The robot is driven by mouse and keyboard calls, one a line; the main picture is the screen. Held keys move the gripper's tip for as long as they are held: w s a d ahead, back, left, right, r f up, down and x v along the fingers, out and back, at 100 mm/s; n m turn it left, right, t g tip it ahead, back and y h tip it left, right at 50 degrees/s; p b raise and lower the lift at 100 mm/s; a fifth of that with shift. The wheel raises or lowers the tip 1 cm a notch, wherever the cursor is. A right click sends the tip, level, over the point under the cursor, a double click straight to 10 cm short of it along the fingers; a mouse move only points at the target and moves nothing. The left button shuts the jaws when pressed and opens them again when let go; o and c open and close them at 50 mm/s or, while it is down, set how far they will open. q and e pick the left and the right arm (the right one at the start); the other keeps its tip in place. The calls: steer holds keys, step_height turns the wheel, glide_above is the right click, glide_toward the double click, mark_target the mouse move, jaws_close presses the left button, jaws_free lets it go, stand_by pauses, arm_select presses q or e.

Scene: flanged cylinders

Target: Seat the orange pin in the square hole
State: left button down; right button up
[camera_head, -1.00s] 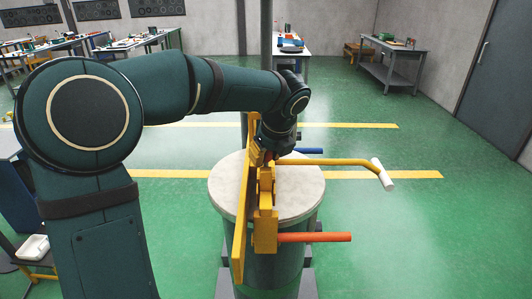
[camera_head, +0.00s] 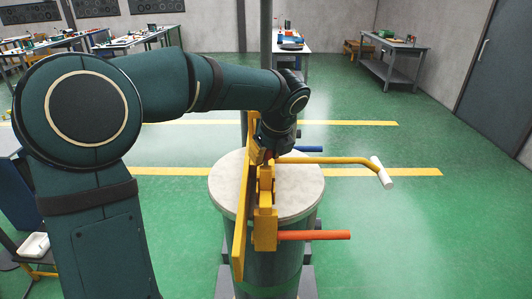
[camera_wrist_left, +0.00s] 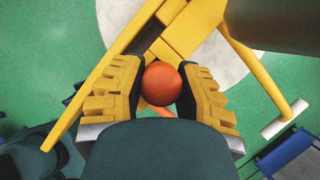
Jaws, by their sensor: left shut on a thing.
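My left gripper (camera_head: 268,156) is over the pale round top of a pedestal, beside a yellow assembly (camera_head: 265,215). In the left wrist view my left gripper (camera_wrist_left: 163,88) is shut on a round orange end, which I take to be the orange pin (camera_wrist_left: 162,84). Its lower part is hidden behind that end. In the head view the gripper and wrist mostly hide the pin. I cannot make out the square hole in either view. My right gripper is not in view.
A yellow crank (camera_head: 335,161) with a white grip (camera_head: 381,172) reaches right. An orange rod (camera_head: 315,235) and a blue rod (camera_head: 308,149) also stick out right. A long yellow plate (camera_head: 243,215) stands along the assembly's left side. The pedestal top (camera_head: 300,190) has bare room at right.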

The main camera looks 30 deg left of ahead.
arm_select(q)
steer(key=shift+p, duration=0.6)
stand_by(0.7)
steer(key=shift+s+f, duration=0.1)
steer(key=shift+f, duration=0.35)
stand_by(0.8)
steer(key=shift+r+p, duration=0.25)
steer(key=shift+p, duration=0.05)
steer(key=shift+r, duration=0.1)
steer(key=shift+r, duration=3.9)
